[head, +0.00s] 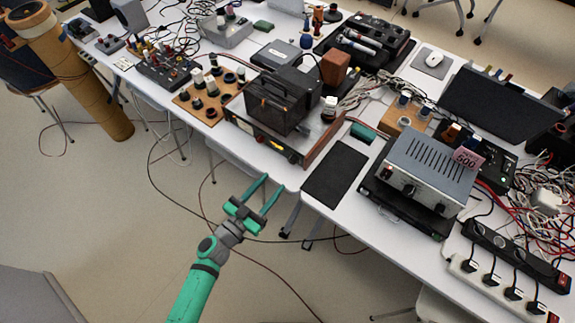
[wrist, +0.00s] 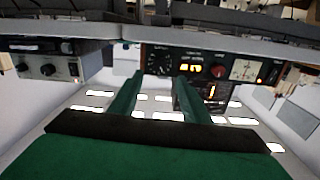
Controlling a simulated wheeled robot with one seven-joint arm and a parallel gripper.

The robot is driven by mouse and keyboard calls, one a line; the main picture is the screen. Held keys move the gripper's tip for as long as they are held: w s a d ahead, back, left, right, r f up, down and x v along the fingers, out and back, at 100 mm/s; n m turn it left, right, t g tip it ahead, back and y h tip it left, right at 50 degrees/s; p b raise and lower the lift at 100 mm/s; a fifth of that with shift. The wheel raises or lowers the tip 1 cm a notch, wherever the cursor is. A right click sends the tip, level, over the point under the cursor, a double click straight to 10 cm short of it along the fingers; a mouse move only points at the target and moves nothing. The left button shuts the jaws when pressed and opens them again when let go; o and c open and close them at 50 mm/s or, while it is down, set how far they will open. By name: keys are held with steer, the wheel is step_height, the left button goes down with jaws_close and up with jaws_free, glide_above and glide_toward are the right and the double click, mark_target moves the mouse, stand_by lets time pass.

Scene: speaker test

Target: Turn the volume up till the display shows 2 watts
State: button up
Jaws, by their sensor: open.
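A wooden-sided device (head: 318,147) stands near the table's front edge, with a black cage-like box on top. In the wrist view, apparently upside down, its dark front panel (wrist: 188,54) shows a round dark dial (wrist: 160,60), a red knob (wrist: 218,71), a pale meter and an orange-lit display (wrist: 190,68). Its digits are too small to read surely. I cannot tell which control is the volume. My green gripper (head: 272,184) is open and empty, in front of the table edge, apart from the device. In the wrist view its fingers (wrist: 158,77) point towards the panel.
A black mat (head: 336,174) lies between. Power strips (head: 500,284) and cables crowd the right. Floor before the table is mostly open, with loose cables.

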mark_target(291, 162)
steer(key=x, duration=0.9)
steer(key=shift+w+d, duration=0.2)
steer(key=shift+w, duration=0.05)
steer(key=c, duration=1)
